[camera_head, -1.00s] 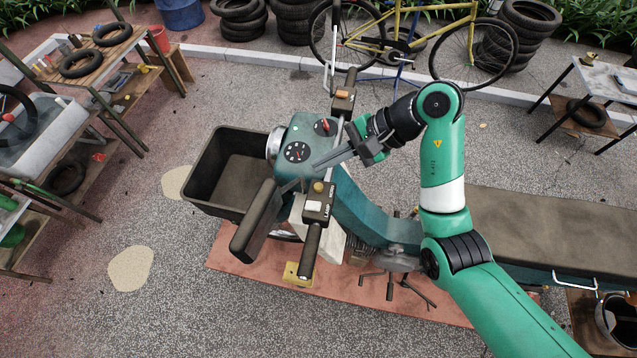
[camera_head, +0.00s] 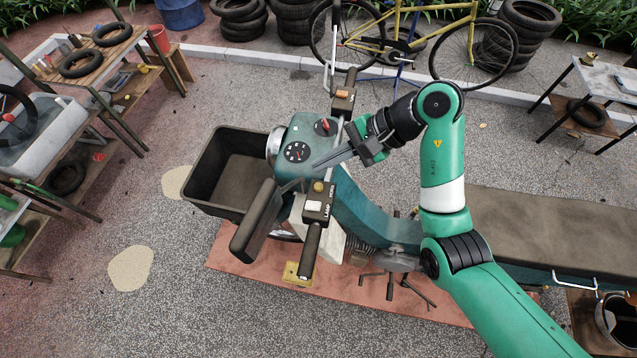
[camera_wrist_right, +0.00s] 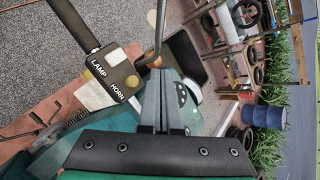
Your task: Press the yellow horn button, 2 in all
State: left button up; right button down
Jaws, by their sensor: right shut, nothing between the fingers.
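The yellow horn button (camera_head: 319,187) sits on the black switch box of the near handlebar, beside a white lamp switch (camera_head: 314,206). In the right wrist view the horn button (camera_wrist_right: 132,81) is next to the word HORN, left of the fingers. My right gripper (camera_head: 315,167) is shut and empty. Its tips are close to the horn button, in the head view just above it in the picture. In the right wrist view a gap shows between the fingers (camera_wrist_right: 158,72) and the button, so they look apart. My left gripper is not in view.
The teal console has a round gauge (camera_head: 297,152) and a red knob (camera_head: 325,126). The far handlebar carries an orange switch (camera_head: 343,94). A dark mirror (camera_head: 255,220) stands left of the switch box. A black bin (camera_head: 213,163) is in front.

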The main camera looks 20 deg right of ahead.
aim_at(318, 187)
dwell(0.8)
jog(key=r+m, duration=0.1)
jog(key=m, duration=0.5)
jog(key=r+m, duration=0.1)
jog(key=m, duration=0.5)
jog(key=r+m, duration=0.2)
jog(key=m, duration=0.5)
jog(key=shift+s+a+t+p, duration=0.15)
jog(key=shift+s+t+p, duration=0.15)
jog(key=shift+t+p, duration=0.1)
jog(key=shift+f, duration=0.1)
jog(key=shift+f+b, duration=0.75)
jog(key=shift+f, duration=3.65)
jog(key=shift+f, duration=0.1)
jog(key=shift+f, duration=0.3)
